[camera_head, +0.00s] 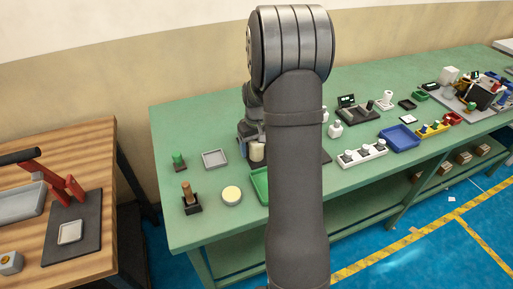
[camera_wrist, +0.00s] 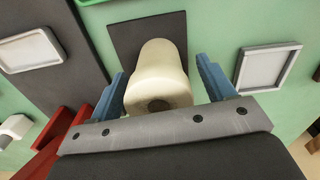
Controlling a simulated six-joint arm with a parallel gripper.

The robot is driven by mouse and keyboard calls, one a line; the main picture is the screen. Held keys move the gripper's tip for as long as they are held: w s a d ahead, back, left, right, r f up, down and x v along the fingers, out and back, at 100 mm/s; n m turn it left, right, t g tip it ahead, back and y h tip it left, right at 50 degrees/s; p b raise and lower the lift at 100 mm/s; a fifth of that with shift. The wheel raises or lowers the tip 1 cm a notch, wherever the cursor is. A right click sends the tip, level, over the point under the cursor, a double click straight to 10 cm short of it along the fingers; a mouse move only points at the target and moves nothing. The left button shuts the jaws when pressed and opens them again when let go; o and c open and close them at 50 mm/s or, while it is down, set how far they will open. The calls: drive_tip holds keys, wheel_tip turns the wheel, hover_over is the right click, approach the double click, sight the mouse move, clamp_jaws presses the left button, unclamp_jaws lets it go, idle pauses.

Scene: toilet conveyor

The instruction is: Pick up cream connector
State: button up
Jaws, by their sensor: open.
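The cream connector (camera_wrist: 158,75) is a rounded, pale piece with a dark hole in its near end. It lies between the two blue fingers of my gripper (camera_wrist: 160,68) in the wrist view, with a narrow gap visible on each side. A dark square pad (camera_wrist: 122,36) shows beneath or behind it. In the head view, the cream connector (camera_head: 257,152) shows just beside my gripper (camera_head: 250,136), partly hidden by my arm. My gripper is open, its fingers on either side of the connector. Whether either finger touches it I cannot tell.
A grey square tray (camera_head: 215,158) stands left of my gripper on the green table (camera_head: 190,125). A round cream-topped piece (camera_head: 231,195), a brown peg in a black holder (camera_head: 190,196) and a green tray (camera_head: 260,184) are close by. Many parts fill the table's right side.

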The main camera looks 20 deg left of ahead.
drive_tip(key=shift+f, duration=0.8)
drive_tip(key=c, duration=1.1)
